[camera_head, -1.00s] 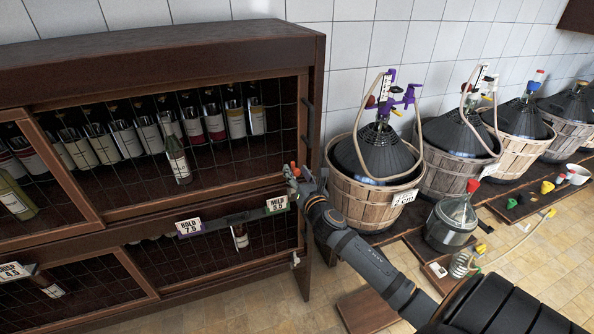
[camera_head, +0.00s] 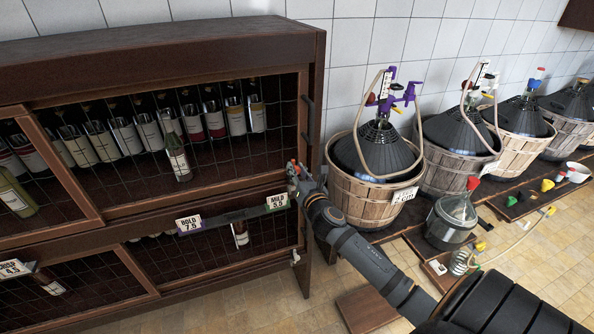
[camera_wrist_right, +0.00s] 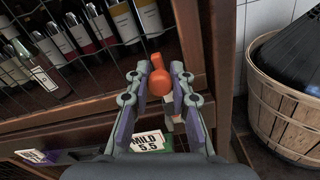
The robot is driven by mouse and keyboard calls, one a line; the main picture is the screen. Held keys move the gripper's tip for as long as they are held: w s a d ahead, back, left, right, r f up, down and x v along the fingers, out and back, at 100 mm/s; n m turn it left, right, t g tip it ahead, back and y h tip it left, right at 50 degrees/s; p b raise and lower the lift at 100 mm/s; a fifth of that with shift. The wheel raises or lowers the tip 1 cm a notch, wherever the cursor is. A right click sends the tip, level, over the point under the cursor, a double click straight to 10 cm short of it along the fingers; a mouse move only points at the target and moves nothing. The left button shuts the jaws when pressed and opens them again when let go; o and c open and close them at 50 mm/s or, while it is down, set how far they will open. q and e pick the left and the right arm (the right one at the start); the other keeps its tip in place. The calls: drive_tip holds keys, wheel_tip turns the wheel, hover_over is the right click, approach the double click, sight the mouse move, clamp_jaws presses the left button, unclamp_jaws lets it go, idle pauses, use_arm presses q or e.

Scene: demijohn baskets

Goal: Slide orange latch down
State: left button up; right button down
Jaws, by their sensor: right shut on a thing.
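The orange latch (camera_wrist_right: 160,80) shows in the right wrist view as a rounded knob with a wider lower part, at the right side of the dark wooden cabinet front. My right gripper (camera_wrist_right: 159,74) is shut on it, one finger on each side. In the head view my right gripper (camera_head: 293,170) is at the cabinet's right edge, and only a small bit of orange shows at its tips. The fingers hide part of the latch and its mount. My left gripper is not in view.
The cabinet (camera_head: 170,50) holds several bottles behind wire mesh. A "MILD 5.5" sign (camera_wrist_right: 148,140) is just below my gripper, with a "BOLD 7.5" sign (camera_head: 189,223) to its left. A basketed demijohn (camera_head: 375,200) stands close on the right.

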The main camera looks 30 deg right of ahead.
wheel_tip(320, 180, down, 3)
drive_tip(key=shift+r+b, duration=0.1)
drive_tip(key=shift+b, duration=0.5)
drive_tip(key=c, duration=1.1)
unclamp_jaws()
drive_tip(key=shift+c, duration=0.2)
drive_tip(key=v, duration=1.2)
